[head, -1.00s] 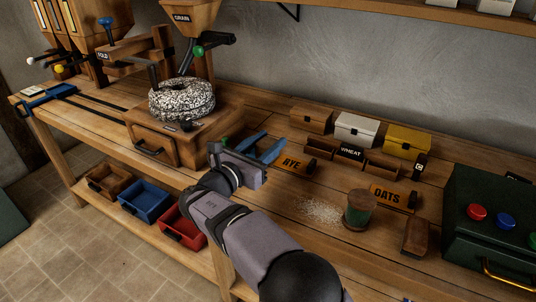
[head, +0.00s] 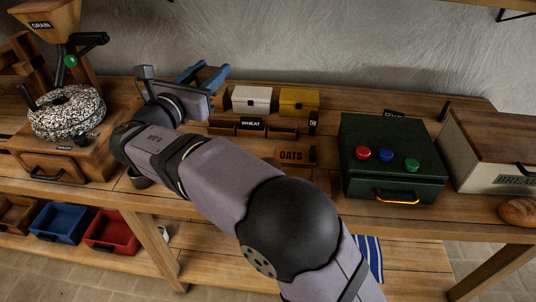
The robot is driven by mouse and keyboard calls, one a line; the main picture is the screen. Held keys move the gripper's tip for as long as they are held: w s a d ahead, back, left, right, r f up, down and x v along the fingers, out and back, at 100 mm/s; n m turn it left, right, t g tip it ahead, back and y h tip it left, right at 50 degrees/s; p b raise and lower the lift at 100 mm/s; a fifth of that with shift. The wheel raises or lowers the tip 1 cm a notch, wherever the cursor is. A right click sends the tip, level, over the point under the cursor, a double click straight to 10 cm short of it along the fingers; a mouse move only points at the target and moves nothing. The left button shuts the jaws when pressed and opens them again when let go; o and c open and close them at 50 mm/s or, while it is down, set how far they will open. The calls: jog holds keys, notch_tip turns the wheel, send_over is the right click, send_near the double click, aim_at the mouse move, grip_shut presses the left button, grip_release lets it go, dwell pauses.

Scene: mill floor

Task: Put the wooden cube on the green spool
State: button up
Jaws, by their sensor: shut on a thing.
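My gripper (head: 207,78) has its blue fingers at the back of the bench, left of the white box, closed on a brown wooden block, the wooden cube (head: 209,75). The cube is mostly covered by the fingers, and its edge is hard to tell from the brown wood behind. A dark green round thing (head: 138,179), which may be the green spool, stands at the bench's front edge right of the mill. My arm hides most of it, so I cannot tell its shape. The cube is well apart from it.
A white box (head: 251,99) and a yellow box (head: 299,101) stand right of my gripper, behind the WHEAT tray (head: 252,124). A green case (head: 394,155) with buttons stands right. The stone mill (head: 68,113) is left.

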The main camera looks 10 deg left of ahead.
jog(key=s+d+h+p, duration=0.1)
jog(key=s+d, duration=0.1)
jog(key=d, duration=0.6)
jog(key=m+h, duration=0.1)
jog(key=m, duration=0.1)
send_over(269, 165)
jog(key=shift+g, duration=0.4)
jog(key=shift+s+f, duration=0.1)
jog(key=shift+f, duration=8.7)
jog(key=shift+f, duration=0.15)
jog(key=o, duration=1.1)
jog(key=shift+c, duration=0.2)
jog(key=b+v, duration=0.1)
jog(key=v, duration=1.1)
jog(key=shift+a, duration=0.2)
